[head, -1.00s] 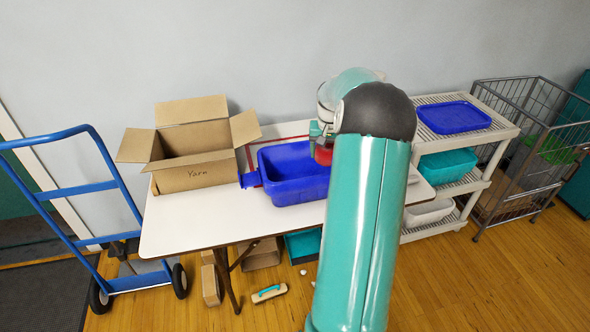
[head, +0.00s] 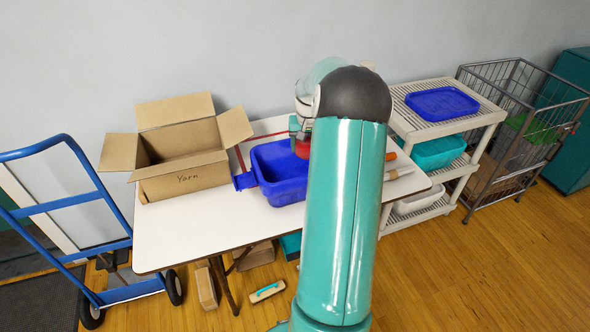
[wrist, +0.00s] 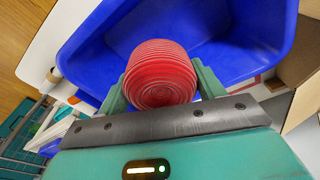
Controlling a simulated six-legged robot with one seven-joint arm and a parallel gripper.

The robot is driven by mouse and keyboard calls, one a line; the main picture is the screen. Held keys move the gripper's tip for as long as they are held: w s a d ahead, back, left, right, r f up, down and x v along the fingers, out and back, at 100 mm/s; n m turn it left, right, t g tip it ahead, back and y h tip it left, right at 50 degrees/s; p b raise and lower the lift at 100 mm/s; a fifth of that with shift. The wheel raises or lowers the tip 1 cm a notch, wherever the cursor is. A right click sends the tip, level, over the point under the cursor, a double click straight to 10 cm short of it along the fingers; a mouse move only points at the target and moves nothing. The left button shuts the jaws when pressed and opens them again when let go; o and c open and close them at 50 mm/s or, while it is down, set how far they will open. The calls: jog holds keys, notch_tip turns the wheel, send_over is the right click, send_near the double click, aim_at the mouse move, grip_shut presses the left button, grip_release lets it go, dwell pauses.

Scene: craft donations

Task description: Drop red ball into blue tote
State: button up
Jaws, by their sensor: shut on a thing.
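The red ball (wrist: 160,74) is ridged and round, and my gripper (wrist: 158,88) is shut on it in the wrist view, with a green finger on each side. In the head view only a small red part of the ball (head: 302,148) shows beside my arm. The blue tote (head: 268,182) stands on the white table, partly hidden behind my arm. In the wrist view the ball appears over the open inside of the tote (wrist: 225,62). The gap between ball and tote floor cannot be judged.
Tools with an orange handle (head: 391,156) lie to the right. A white shelf (head: 450,127) with a blue lid (head: 442,103) and a blue hand truck (head: 68,205) flank the table.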

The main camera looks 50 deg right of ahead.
jog(key=shift+w+a+f, duration=0.1)
jog(key=shift+f, duration=1.6)
jog(key=o, duration=1)
jog(key=shift+o, duration=0.2)
jog(key=shift+r, duration=0.1)
jog(key=r, duration=0.4)
jog(key=a+r, duration=0.1)
jog(key=r, duration=0.4)
jog(key=s+r, duration=0.1)
jog(key=r, duration=0.3)
jog(key=shift+a+r, duration=0.15)
jog(key=shift+r, duration=0.1)
